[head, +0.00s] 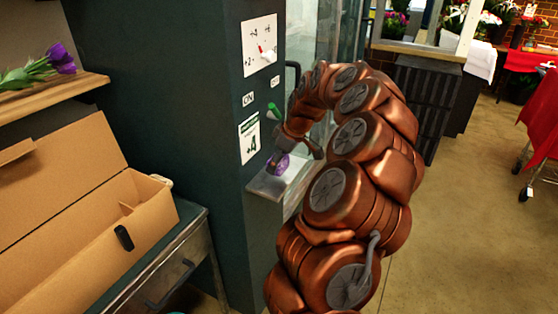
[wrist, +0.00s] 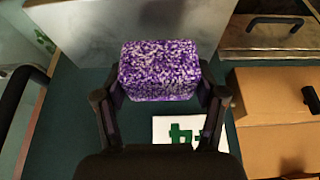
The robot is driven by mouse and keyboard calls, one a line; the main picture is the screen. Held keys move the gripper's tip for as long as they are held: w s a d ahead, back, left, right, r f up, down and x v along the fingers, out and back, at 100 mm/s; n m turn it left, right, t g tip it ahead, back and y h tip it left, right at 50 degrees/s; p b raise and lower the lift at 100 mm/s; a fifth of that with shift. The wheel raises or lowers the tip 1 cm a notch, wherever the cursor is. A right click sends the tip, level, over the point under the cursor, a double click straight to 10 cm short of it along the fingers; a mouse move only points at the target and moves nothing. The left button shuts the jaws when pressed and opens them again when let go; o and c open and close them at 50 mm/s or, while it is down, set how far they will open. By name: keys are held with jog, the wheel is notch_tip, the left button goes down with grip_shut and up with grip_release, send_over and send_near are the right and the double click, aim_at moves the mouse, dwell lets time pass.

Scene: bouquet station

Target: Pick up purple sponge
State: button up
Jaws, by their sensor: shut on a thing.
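The purple sponge (wrist: 160,72) is a block with mottled purple and white faces. In the wrist view it sits between the two fingers of my gripper (wrist: 162,98), which is shut on it. In the head view the sponge (head: 279,164) shows at the small metal shelf (head: 268,184) on the side of the dark green cabinet. My gripper (head: 293,152) is around it there. I cannot tell whether the sponge touches the shelf.
The dark green cabinet (head: 190,80) carries a white sign (head: 249,138) and a whiteboard (head: 259,45). A cardboard box (head: 75,185) stands on a metal table at the left. Purple tulips (head: 60,60) lie on a wooden shelf. Open floor (head: 450,230) lies at the right.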

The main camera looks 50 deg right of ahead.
jog(key=s+a+r+b, duration=0.1)
jog(key=s+a+b, duration=0.2)
jog(key=s+a, duration=0.5)
jog(key=a, duration=0.2)
jog(key=shift+s+a+r, duration=0.2)
jog(key=shift+s+a, duration=0.15)
